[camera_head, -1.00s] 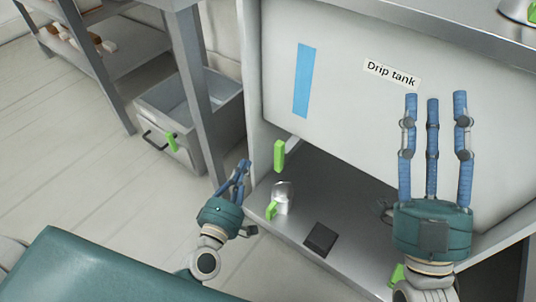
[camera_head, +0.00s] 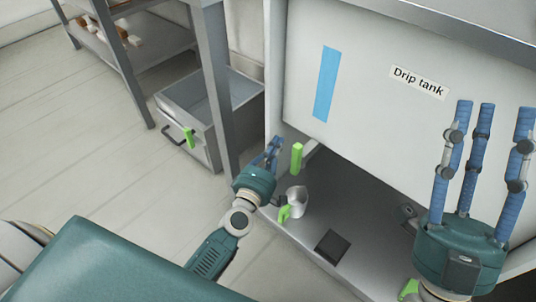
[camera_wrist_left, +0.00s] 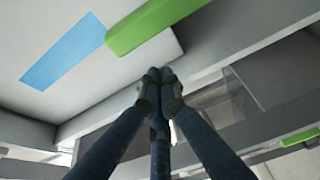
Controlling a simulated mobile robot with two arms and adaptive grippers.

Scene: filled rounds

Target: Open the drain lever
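The tank (camera_head: 370,100) has a white front with a "Drip tank" label (camera_head: 418,82) and a blue strip (camera_head: 325,85). A green lever (camera_head: 297,157) hangs under its lower left edge and also shows large at the top of the left wrist view (camera_wrist_left: 155,25). My left gripper (camera_head: 275,146) is just left of the lever in the head view, apart from it in the wrist view. Its fingers (camera_wrist_left: 160,76) are together, with nothing visible between them. My right gripper (camera_head: 494,106) is in front of the tank at the right, fingers spread and empty.
A metal cup with a green handle (camera_head: 297,202) stands on the steel shelf (camera_head: 350,200) below the tank. A dark square pad (camera_head: 333,246) lies near it. A grey bin (camera_head: 230,92) and a rack (camera_head: 150,50) are at the left.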

